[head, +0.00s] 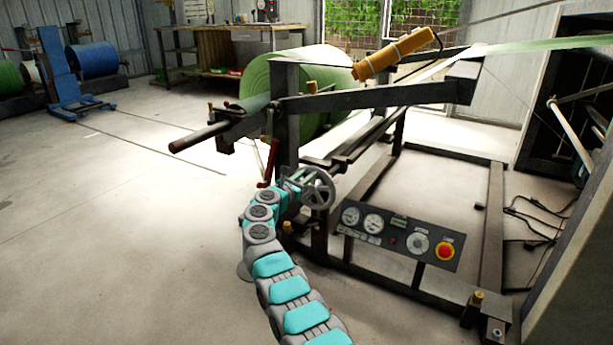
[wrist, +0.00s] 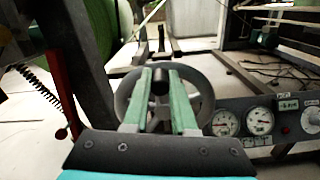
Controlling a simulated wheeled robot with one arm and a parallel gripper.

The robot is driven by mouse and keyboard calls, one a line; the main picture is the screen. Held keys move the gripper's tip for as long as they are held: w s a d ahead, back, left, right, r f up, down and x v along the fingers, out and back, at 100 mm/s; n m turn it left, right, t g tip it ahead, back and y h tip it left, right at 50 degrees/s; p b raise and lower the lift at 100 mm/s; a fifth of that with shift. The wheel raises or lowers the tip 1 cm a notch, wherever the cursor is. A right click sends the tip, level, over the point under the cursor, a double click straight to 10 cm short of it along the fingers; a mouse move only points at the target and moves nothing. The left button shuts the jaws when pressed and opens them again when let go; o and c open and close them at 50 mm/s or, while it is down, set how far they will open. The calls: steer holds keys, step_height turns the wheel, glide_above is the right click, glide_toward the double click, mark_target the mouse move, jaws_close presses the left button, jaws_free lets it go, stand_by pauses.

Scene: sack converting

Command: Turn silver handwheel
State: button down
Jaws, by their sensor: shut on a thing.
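The silver handwheel (head: 318,188) is mounted on the near side of the dark machine frame, just above and left of the control panel. It also shows in the wrist view (wrist: 206,92), behind my gripper's fingers. My gripper (wrist: 160,92) has two green fingers, one on each side of a dark round knob or hub end in front of the wheel. The fingers are shut on this part of the handwheel.
A red lever (head: 268,165) stands just left of the wheel and shows in the wrist view (wrist: 60,95). The control panel (head: 398,234) with gauges and a red button is to the right. A large green roll (head: 300,88) is behind. Floor at left is clear.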

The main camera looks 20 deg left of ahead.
steer(key=shift+f, duration=0.1)
steer(key=c, duration=0.7)
jaws_free()
steer(key=shift+c, duration=0.2)
steer(key=shift+s, duration=0.15)
steer(key=s+a+b, duration=0.1)
steer(key=s+b, duration=0.1)
steer(key=s, duration=0.5)
steer(key=shift+s, duration=0.15)
